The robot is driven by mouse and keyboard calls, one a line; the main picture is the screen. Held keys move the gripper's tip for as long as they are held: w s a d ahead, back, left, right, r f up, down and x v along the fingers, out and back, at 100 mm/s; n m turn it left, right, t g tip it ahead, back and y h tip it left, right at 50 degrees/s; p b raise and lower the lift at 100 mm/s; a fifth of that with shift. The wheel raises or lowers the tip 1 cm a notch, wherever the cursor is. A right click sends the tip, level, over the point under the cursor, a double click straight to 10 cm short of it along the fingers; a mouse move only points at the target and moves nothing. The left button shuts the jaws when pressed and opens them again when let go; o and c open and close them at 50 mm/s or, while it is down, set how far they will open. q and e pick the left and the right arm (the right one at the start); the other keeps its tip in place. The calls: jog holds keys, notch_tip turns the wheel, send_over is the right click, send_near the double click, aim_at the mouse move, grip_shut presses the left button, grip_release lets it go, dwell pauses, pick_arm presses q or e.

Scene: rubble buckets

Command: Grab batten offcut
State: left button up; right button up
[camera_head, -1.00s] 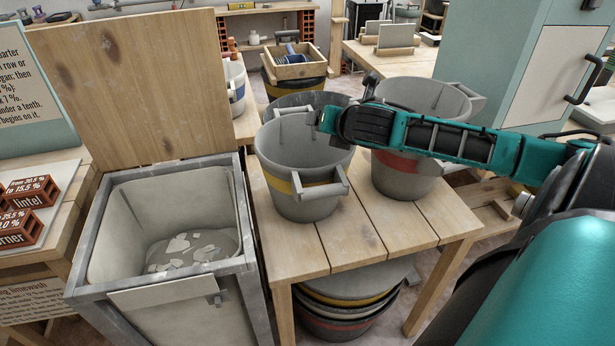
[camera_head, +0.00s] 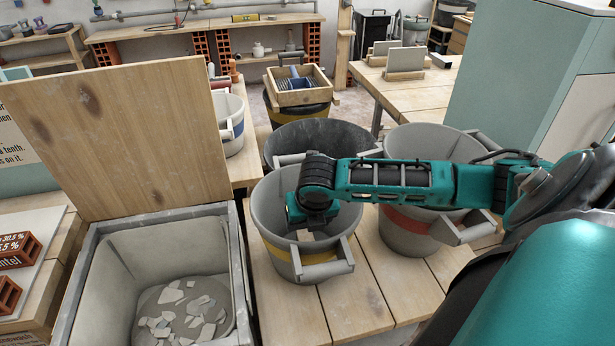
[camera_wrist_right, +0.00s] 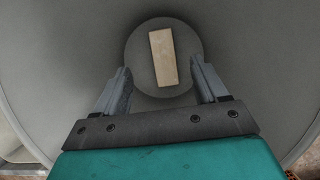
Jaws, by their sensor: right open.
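The batten offcut (camera_wrist_right: 162,57) is a short pale wooden block. In the right wrist view it lies on the round floor of a grey bucket. The bucket with the yellow band (camera_head: 277,254) stands on the wooden table in the head view. My right gripper (camera_wrist_right: 164,84) is open and points down into this bucket, with the offcut seen between and beyond its fingers, not held. In the head view the right wrist hangs at the bucket's mouth and its fingers are hidden inside. A small pale patch shows below the wrist. My left gripper is not in view.
A red-banded bucket (camera_head: 405,230) stands to the right and a dark bucket (camera_head: 308,133) behind. A lidded bin (camera_head: 236,270) with pale shards and a raised wooden lid (camera_head: 125,135) stands close on the left. Bare table planks (camera_head: 350,305) lie in front.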

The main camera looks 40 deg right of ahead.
aim_at(305, 235)
jog(key=b+x, duration=0.1)
jog(key=x, duration=0.9)
jog(key=shift+d+f, duration=0.15)
jog(key=c, duration=1.2)
